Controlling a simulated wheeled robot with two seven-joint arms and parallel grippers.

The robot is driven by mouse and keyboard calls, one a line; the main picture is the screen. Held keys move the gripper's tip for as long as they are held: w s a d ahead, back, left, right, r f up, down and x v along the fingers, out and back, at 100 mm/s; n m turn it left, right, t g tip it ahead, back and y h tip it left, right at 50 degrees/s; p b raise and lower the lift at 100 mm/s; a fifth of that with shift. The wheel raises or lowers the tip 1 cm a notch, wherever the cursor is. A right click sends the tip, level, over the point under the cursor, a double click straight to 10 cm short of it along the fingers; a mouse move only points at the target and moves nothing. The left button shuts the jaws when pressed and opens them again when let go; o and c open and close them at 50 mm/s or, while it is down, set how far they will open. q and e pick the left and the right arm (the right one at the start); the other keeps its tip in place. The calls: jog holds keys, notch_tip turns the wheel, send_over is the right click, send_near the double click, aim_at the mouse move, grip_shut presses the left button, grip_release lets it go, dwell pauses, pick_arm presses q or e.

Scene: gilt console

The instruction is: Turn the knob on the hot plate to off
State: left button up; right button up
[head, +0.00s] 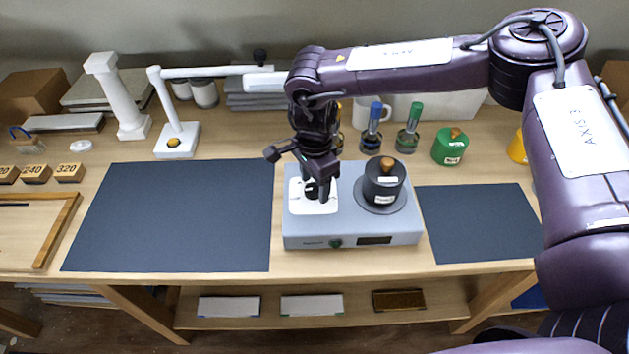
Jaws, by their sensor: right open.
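The grey hot plate (300,228) stands at the front middle of the table. A dark pot (385,189) with a brown-knobbed lid sits on its round plate at the right. A white square panel (326,206) on its left top carries a dark round knob (311,190), partly hidden by my gripper. A small green knob or button (335,243) and a dark display (374,240) are on its front. My right gripper (315,190) is open and points down over the white panel, close to the dark knob. I cannot tell if it touches. My left gripper is not in view.
Dark mats lie left (180,215) and right (480,222) of the hot plate, both bare. Blue-topped (371,127) and green-topped (409,128) bottles and a green canister (450,147) stand behind. A white lamp (177,141) and a white column (118,95) are at back left.

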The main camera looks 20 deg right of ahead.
aim_at(314, 187)
notch_tip(314, 187, up, 8)
jog(key=shift+f+b, duration=0.2)
jog(key=shift+b, duration=0.5)
